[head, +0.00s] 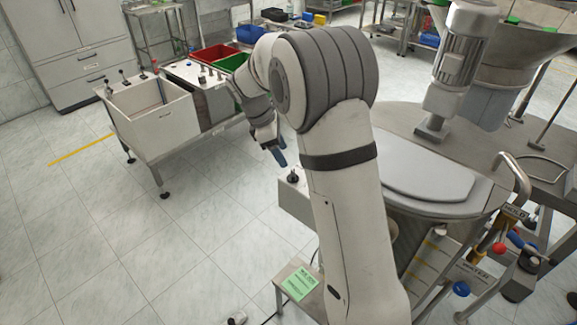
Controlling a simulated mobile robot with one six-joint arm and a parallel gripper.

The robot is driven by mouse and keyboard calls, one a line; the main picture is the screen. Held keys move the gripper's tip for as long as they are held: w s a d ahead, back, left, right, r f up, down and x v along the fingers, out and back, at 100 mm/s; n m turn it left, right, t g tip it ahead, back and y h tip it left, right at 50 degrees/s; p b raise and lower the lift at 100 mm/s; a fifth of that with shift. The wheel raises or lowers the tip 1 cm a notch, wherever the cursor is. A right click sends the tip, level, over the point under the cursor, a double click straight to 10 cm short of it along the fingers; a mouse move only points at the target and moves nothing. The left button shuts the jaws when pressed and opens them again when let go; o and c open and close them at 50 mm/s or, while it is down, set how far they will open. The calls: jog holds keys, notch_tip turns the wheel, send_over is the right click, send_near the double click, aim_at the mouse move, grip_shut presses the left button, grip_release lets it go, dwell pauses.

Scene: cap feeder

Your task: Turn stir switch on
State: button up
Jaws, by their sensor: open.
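A black knob (293,176) stands on top of a pale control box (291,201), left of the large round vessel. It may be the stir switch, but no label on it is readable. My gripper (276,154) is above and slightly left of the knob in the picture, pointing down. It is open, holds nothing visible, and appears apart from the knob. My arm hides part of the box's right side and part of the vessel. Which way the knob is turned is too small to tell.
A round vessel with a grey lid (428,178) and a motor (462,60) stands at right. A sink (155,122) and red (212,57) and green (233,64) bins are behind at left. A small stand with a green label (299,283) is below. Floor at left is clear.

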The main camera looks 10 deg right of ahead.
aim_at(293, 172)
jog(key=p+x, duration=0.1)
jog(key=x, duration=0.7)
jog(key=shift+w, duration=0.1)
jog(key=shift+c, duration=0.6)
jog(key=c, duration=0.9)
jog(key=shift+o, duration=0.2)
